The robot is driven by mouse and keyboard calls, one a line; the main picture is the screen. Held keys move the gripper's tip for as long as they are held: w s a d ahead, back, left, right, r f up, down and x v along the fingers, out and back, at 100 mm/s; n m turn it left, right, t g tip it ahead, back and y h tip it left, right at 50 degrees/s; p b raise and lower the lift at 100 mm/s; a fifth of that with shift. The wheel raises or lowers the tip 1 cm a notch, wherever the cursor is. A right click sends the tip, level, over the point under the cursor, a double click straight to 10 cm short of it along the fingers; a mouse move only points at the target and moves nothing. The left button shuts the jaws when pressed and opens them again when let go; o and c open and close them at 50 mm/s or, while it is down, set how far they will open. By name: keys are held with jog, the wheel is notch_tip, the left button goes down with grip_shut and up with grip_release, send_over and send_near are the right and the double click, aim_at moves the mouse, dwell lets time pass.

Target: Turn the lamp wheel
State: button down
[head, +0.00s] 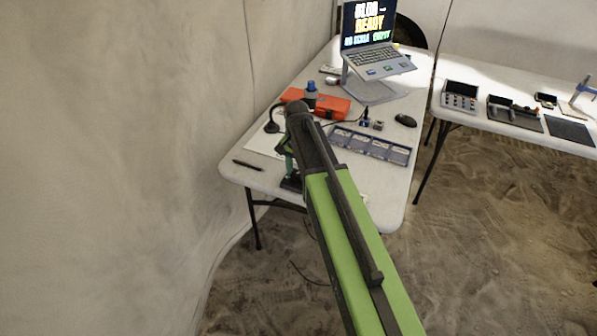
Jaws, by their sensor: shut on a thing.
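A black desk lamp (272,126) with a curved neck stands at the left part of the near table, over a pale sheet. My arm reaches over the table's front and hides part of the lamp. My gripper (291,182) shows only in part, as a dark shape low at the table's front left, beside the arm. It is shut, seemingly on the lamp wheel. The wheel and the fingertips are hidden or too small to make out.
The white table (392,205) also holds a dark pen (247,165), an orange case (335,107), a blue compartment tray (385,148), a mouse (405,120) and a laptop (372,52) on a stand. A second table (455,118) stands right. A wall is close on the left.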

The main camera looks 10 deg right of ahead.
aim_at(297, 174)
jog(key=c, duration=0.9)
grip_release()
jog(key=shift+s, duration=0.1)
jog(key=shift+c, duration=0.2)
jog(key=shift+r, duration=0.15)
notch_tip(297, 174, up, 17)
jog(key=p, duration=1.7)
